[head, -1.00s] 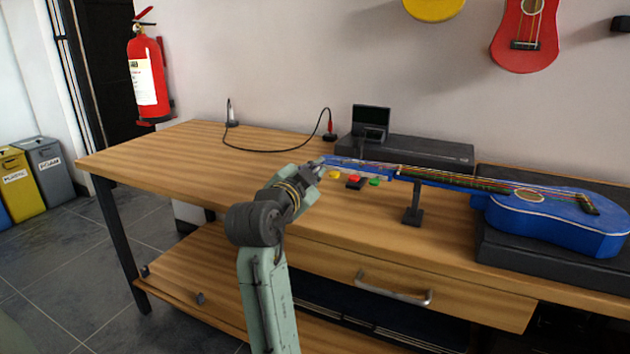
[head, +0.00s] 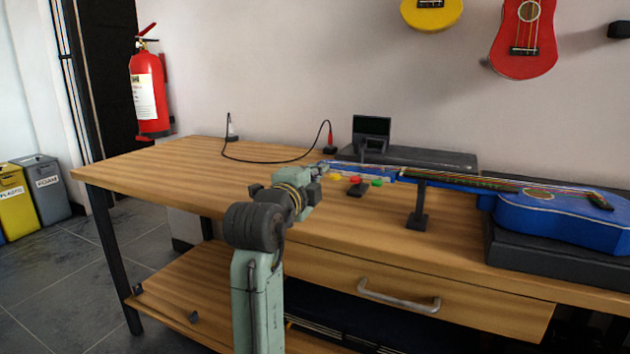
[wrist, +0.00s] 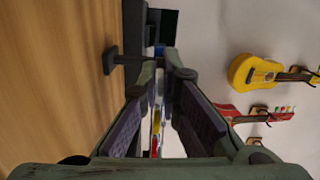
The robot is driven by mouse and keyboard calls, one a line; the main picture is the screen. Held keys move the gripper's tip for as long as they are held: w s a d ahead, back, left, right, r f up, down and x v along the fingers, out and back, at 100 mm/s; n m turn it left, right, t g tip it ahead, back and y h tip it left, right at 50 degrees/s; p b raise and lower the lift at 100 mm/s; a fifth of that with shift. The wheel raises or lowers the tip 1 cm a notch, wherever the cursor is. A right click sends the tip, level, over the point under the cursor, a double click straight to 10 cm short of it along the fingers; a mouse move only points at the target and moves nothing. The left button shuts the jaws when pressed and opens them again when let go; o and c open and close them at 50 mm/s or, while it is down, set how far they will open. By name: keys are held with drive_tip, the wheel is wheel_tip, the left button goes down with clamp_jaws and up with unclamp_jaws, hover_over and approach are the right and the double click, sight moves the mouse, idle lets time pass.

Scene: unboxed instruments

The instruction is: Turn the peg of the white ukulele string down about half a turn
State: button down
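The blue ukulele (head: 560,222) lies with its neck pointing left and its headstock (head: 350,169) at the left end. Yellow (head: 334,177), red (head: 355,180) and green (head: 377,182) knobs, seemingly pegs, show along the headstock's near side. I cannot make out the white peg in the head view. My gripper (head: 326,170) is at the headstock's left end. In the wrist view my gripper (wrist: 158,110) is open, its padded fingers apart. Narrow white, yellow and red parts show in the gap; which is the white peg, and whether a finger touches it, I cannot tell.
A black stand (head: 418,205) is under the neck, and a black block (head: 540,262) under the body. A small dark screen (head: 371,130) stands behind the headstock. A black cable (head: 270,160) lies at the back. The bench's left part (head: 150,170) is clear.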

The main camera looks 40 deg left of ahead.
drive_tip(key=shift+m, duration=0.4)
drive_tip(key=c, duration=1.8)
unclamp_jaws()
drive_tip(key=v, duration=1.2)
